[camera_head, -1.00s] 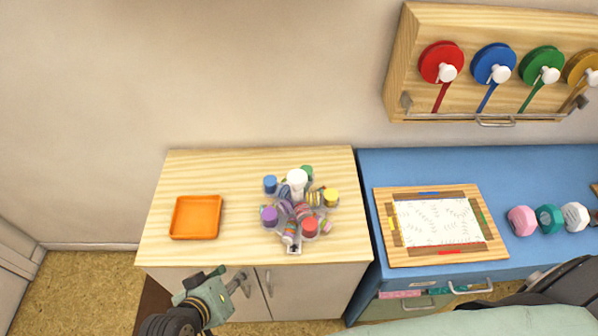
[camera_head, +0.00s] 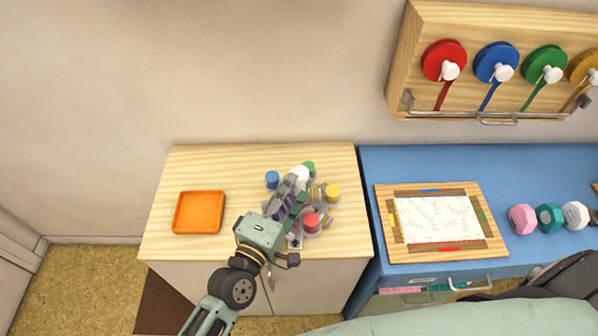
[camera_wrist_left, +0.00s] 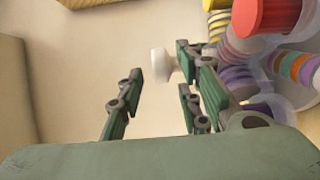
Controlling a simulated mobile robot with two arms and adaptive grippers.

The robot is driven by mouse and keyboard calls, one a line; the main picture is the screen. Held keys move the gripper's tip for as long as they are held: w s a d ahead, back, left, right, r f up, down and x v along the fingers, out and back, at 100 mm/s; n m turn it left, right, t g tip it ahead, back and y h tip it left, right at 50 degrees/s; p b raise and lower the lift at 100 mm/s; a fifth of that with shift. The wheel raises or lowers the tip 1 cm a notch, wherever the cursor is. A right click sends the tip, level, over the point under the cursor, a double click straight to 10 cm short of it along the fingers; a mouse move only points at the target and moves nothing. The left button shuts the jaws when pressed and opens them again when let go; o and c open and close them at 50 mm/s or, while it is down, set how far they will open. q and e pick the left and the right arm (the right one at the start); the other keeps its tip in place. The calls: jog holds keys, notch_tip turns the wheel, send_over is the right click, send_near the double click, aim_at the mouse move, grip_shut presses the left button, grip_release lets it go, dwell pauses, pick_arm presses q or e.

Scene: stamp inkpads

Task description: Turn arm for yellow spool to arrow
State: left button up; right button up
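The carousel of tape spools stands on the wooden cabinet top. Its yellow-capped spool (camera_head: 333,191) is on the right side; yellow also shows at the top of the left wrist view (camera_wrist_left: 217,5). A white knob (camera_head: 300,174) rises at the carousel's middle. Red (camera_head: 311,223), blue (camera_head: 272,179) and green (camera_head: 308,167) caps surround it; the purple one is mostly behind my gripper. My left gripper (camera_head: 290,196) reaches over the carousel, its fingers apart and empty. In the left wrist view the white knob (camera_wrist_left: 162,64) shows beyond the fingers. I cannot make out the arrow. My right gripper is out of view.
An orange tray (camera_head: 199,212) lies left of the carousel, with bare wood between. Right of it, a blue cabinet holds a framed board (camera_head: 438,250) and several dumbbells (camera_head: 549,217). A wall rack (camera_head: 448,20) holds ribbon spools.

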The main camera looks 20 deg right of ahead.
aim_at(299, 172)
pick_arm(q)
jog(key=shift+p+x, duration=0.3)
jog(key=shift+x, duration=2.35)
jog(key=shift+c, duration=0.4)
grip_shut()
